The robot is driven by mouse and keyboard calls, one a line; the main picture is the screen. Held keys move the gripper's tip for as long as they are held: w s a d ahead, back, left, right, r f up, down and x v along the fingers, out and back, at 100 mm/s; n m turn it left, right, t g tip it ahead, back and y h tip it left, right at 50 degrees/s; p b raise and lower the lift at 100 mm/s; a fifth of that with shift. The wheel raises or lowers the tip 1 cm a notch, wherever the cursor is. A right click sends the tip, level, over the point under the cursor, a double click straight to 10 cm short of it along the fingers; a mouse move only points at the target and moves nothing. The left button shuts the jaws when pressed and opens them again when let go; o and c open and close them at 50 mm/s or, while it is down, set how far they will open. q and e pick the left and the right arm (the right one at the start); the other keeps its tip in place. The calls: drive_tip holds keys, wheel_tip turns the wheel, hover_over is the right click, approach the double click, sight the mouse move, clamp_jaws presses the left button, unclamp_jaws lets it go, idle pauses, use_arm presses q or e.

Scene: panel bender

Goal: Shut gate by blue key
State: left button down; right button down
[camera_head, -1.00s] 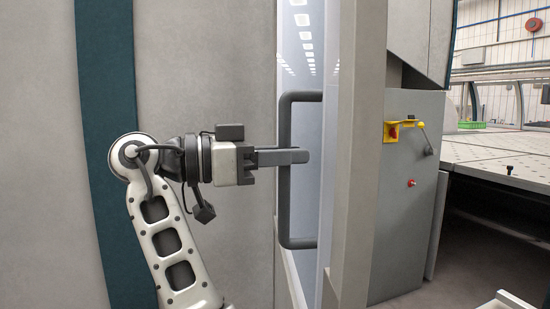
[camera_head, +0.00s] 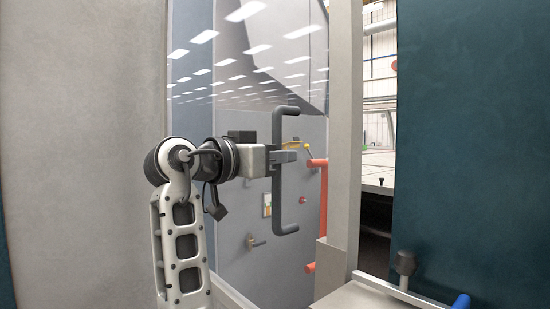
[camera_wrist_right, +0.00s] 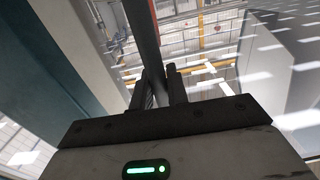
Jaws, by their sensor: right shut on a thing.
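The gate (camera_head: 235,110) is a glossy panel with ceiling lights mirrored in it, and it now shows broadly in the head view. Its dark bracket-shaped handle (camera_head: 277,198) stands upright. My right gripper (camera_head: 288,156) is shut on the handle's upright bar. In the right wrist view, the bar (camera_wrist_right: 143,35) runs down between the fingers of my right gripper (camera_wrist_right: 160,82). A blue rounded piece (camera_head: 462,301), perhaps the blue key, shows at the bottom right, cut off by the frame edge. My left gripper is out of view.
A pale upright post (camera_head: 344,140) stands right of the gate, with a ledge (camera_head: 355,297) at its foot. A dark teal panel (camera_head: 465,130) fills the right side. A grey knob (camera_head: 404,263) sticks up before it. An orange-red tube (camera_head: 323,205) shows near the handle.

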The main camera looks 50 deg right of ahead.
drive_tip(key=shift+s+d+r, duration=0.15)
drive_tip(key=shift+d, duration=0.2)
drive_tip(key=c, duration=1.4)
unclamp_jaws()
drive_tip(key=shift+d, duration=0.15)
drive_tip(key=w+a+b, duration=0.1)
drive_tip(key=w+a, duration=0.1)
drive_tip(key=a, duration=1.3)
drive_tip(key=shift+w+a, duration=0.15)
drive_tip(key=shift+a, duration=0.2)
drive_tip(key=shift+f, duration=0.25)
